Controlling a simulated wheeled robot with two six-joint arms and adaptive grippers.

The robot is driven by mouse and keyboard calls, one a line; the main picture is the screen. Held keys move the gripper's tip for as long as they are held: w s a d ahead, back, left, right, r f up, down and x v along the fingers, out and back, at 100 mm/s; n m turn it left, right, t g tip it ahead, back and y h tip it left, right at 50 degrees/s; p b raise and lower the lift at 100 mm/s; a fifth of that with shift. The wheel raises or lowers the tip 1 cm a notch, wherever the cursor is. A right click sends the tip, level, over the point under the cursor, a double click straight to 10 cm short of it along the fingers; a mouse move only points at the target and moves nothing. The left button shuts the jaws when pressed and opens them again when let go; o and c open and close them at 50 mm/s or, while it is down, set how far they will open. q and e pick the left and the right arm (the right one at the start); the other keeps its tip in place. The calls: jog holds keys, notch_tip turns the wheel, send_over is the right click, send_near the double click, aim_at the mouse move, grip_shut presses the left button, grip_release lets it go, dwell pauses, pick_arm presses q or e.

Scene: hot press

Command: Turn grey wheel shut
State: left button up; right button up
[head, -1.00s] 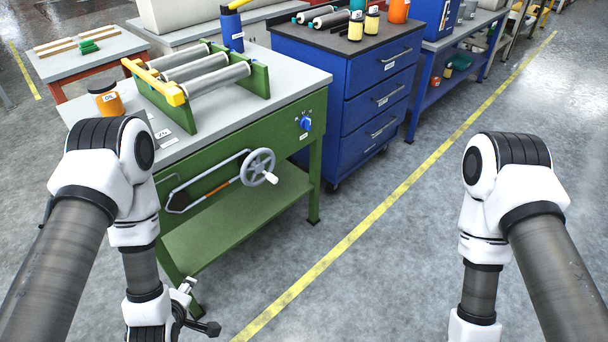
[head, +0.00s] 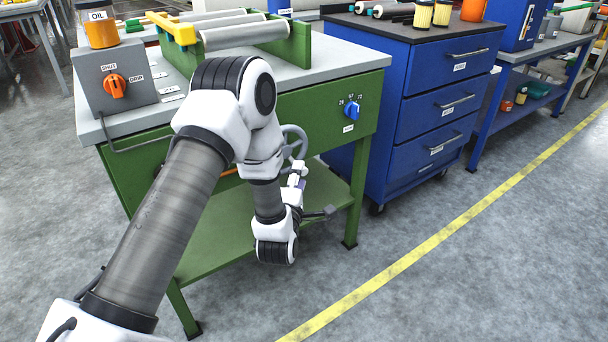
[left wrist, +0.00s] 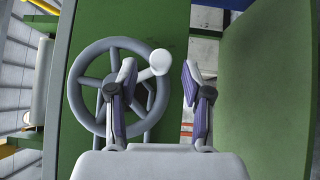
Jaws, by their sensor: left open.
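The grey wheel (head: 302,139) is on the front of the green bench, mostly hidden behind my left arm in the head view. In the left wrist view the wheel's rim (left wrist: 76,88) and spokes show clearly, with a white knob (left wrist: 160,62) at its right side. My left gripper (left wrist: 158,76) is open, also seen small in the head view (head: 302,178). The knob appears between its two fingertips in the wrist view, with a gap before the right finger. Whether the left finger touches it I cannot tell. My right gripper is out of view.
The green bench (head: 340,78) carries rollers, an OIL jar (head: 101,30) and a grey box with an orange SHUT/DRIP knob (head: 116,86). A blue dial (head: 351,109) is on its front. A blue drawer cabinet (head: 425,95) stands to the right. The floor in front is clear.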

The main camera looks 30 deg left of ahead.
pick_arm(q)
jog(key=x, duration=0.3)
jog(key=shift+w+a, duration=0.1)
jog(key=shift+w, duration=0.1)
jog(key=shift+s, duration=0.15)
grip_shut()
